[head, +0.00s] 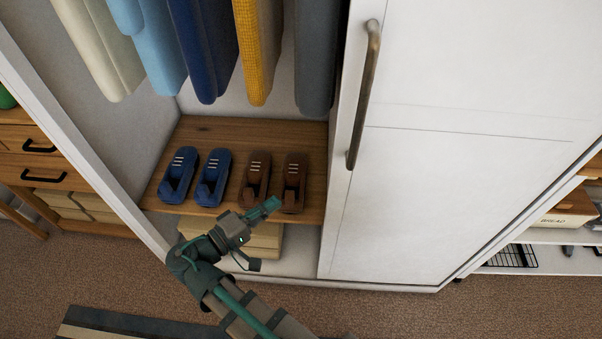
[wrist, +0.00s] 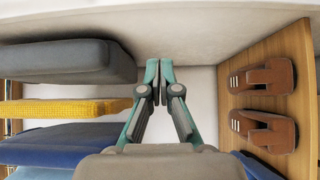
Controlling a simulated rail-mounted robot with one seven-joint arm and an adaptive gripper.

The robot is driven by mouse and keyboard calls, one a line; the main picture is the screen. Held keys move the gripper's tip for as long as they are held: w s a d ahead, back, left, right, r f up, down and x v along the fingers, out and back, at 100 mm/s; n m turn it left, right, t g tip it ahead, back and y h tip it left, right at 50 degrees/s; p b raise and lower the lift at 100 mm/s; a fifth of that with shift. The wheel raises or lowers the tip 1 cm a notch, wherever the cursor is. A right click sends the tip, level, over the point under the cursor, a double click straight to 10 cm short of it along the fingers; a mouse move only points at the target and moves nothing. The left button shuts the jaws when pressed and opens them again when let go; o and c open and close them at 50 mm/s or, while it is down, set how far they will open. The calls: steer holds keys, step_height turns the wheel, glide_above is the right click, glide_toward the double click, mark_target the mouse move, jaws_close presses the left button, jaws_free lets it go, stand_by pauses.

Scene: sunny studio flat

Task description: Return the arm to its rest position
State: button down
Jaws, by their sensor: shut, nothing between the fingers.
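My gripper (head: 266,208) is shut and empty, in front of the open wardrobe section in the head view. In that view its tip overlaps the brown shoes (head: 293,183) on the wooden shelf (head: 255,134). In the wrist view my gripper (wrist: 153,82) has its fingertips together, facing the pale wardrobe wall. Hanging clothes lie to its left there, including a grey garment (wrist: 65,62) and a yellow one (wrist: 70,108). The brown shoes (wrist: 262,78) and the shelf lie to its right.
Blue shoes (head: 213,178) stand left of the brown pair. A box (head: 262,240) sits under the shelf. The white sliding door (head: 420,190) with a long handle (head: 364,95) is on the right. A drawer unit (head: 35,150) stands left. Carpet (head: 400,312) in front is clear at right.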

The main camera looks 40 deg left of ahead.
step_height(320, 180, down, 12)
steer(key=w+d+n+g, duration=0.1)
steer(key=d+n+g, duration=0.1)
steer(key=g, duration=0.3)
steer(key=w+d+f+m+g+h+p, duration=0.15)
steer(key=w+d+f+g, duration=0.25)
steer(key=d+f, duration=0.45)
steer(key=w+d+f+m+g+h+p, duration=0.1)
steer(key=w+d+f+m+g, duration=0.25)
steer(key=d+f, duration=0.5)
steer(key=s+d+f+m+g+p, duration=0.1)
steer(key=d+f+m+g, duration=0.25)
steer(key=d, duration=0.55)
steer(key=d+f+m+g+p, duration=0.2)
steer(key=d+f+g, duration=0.15)
steer(key=d, duration=0.55)
steer(key=s+d+m+g+y+p, duration=0.1)
steer(key=s+d+m+g+y, duration=0.1)
steer(key=s+d+m, duration=0.2)
steer(key=s+d+f+m+g+y+p, duration=0.1)
steer(key=s+d+m+g+y, duration=0.1)
steer(key=d, duration=0.8)
steer(key=shift+s+d+f+m+g+y, duration=0.3)
steer(key=shift+s+m+g, duration=0.25)
steer(key=shift+s+m, duration=0.8)
steer(key=shift+s+a+n, duration=0.1)
steer(key=shift+s+n, duration=0.15)
steer(key=shift+n, duration=0.05)
